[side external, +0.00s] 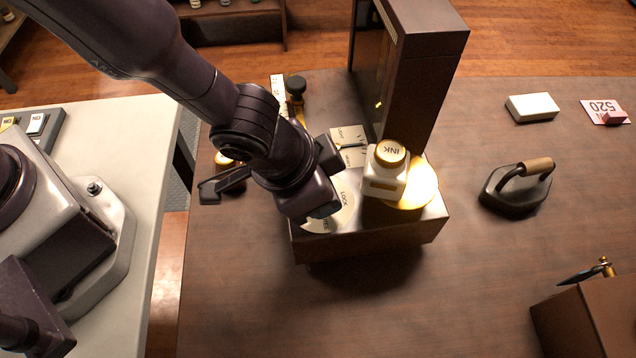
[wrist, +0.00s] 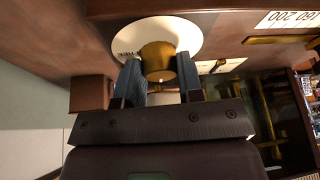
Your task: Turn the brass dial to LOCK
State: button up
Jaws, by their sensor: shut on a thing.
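The brass dial (wrist: 158,62) shows in the wrist view at the centre of a round white dial plate (wrist: 188,33). My gripper (wrist: 160,80) has its two blue-grey fingers on either side of the dial and is shut on it. In the side external view my gripper (side external: 318,208) is over the dial plate (side external: 342,212), which lies on top of the brown scale base (side external: 375,243). The word LOCK shows on the plate beside the gripper. The dial itself is hidden there, and its pointing direction cannot be told.
A white INK bottle (side external: 385,175) stands on the brass pan (side external: 424,188), close right of my gripper. The scale's tall brown column (side external: 415,75) rises behind. A flat iron (side external: 516,190), a white block (side external: 532,107) and a brown box (side external: 585,318) sit right. The front middle table is clear.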

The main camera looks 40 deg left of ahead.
dwell(0.4)
jog(key=o, duration=0.9)
jog(key=v, duration=1.3)
